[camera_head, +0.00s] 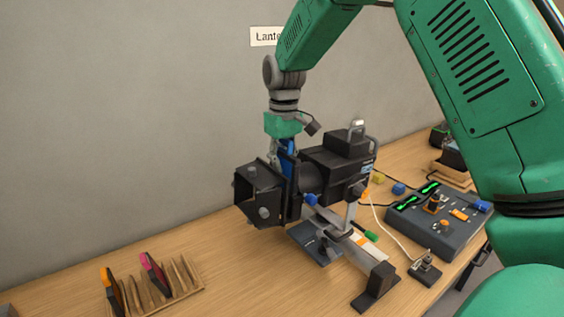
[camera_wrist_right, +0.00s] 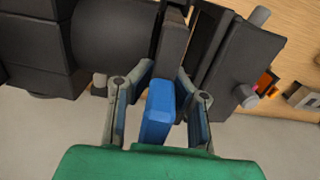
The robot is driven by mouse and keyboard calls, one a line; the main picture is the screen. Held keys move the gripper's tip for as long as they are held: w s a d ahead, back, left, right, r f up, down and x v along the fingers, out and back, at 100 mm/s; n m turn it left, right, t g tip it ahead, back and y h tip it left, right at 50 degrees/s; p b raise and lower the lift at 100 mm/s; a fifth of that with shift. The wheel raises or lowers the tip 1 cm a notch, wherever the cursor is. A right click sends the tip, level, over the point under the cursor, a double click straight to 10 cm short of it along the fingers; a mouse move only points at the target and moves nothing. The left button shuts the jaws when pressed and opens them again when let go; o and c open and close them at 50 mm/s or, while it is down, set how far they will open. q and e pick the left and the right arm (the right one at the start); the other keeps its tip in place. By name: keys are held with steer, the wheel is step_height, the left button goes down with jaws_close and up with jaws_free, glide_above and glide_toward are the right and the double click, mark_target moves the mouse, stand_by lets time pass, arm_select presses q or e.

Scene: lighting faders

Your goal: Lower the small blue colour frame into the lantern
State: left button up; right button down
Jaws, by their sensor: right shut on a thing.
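The lantern (camera_head: 325,168) is a black stage light on a stand on the bench, with its open square front facing left. My right gripper (camera_head: 283,152) points down over the lantern, just behind the square front. It is shut on the blue colour frame, whose blue grip (camera_head: 290,147) shows beside the fingers. In the right wrist view, the blue grip (camera_wrist_right: 158,112) lies between the two fingers (camera_wrist_right: 160,95), and a dark plate (camera_wrist_right: 172,38) runs on from it beside the lantern body (camera_wrist_right: 100,40). I cannot tell how deep the frame sits. My left gripper is out of view.
A wooden rack (camera_head: 184,285) at the front left holds an orange frame (camera_head: 112,290) and a magenta frame (camera_head: 155,272). A dark control desk (camera_head: 440,220) with lit green strips stands at the right. A cable crosses the bench. The wall is close behind.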

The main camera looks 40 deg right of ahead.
steer(key=shift+f, duration=0.2)
steer(key=c, duration=1.5)
jaws_free()
steer(key=shift+s, duration=0.1)
steer(key=shift+o, duration=0.2)
steer(key=shift+d+f, duration=0.15)
steer(key=shift+f, duration=0.05)
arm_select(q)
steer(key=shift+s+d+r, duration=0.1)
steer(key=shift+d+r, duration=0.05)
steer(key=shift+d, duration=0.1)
arm_select(e)
steer(key=shift+o, duration=0.3)
steer(key=shift+o, duration=1)
steer(key=shift+o, duration=0.2)
steer(key=o, duration=0.5)
steer(key=shift+a+r, duration=0.1)
steer(key=shift+a, duration=0.2)
steer(key=shift+c, duration=0.2)
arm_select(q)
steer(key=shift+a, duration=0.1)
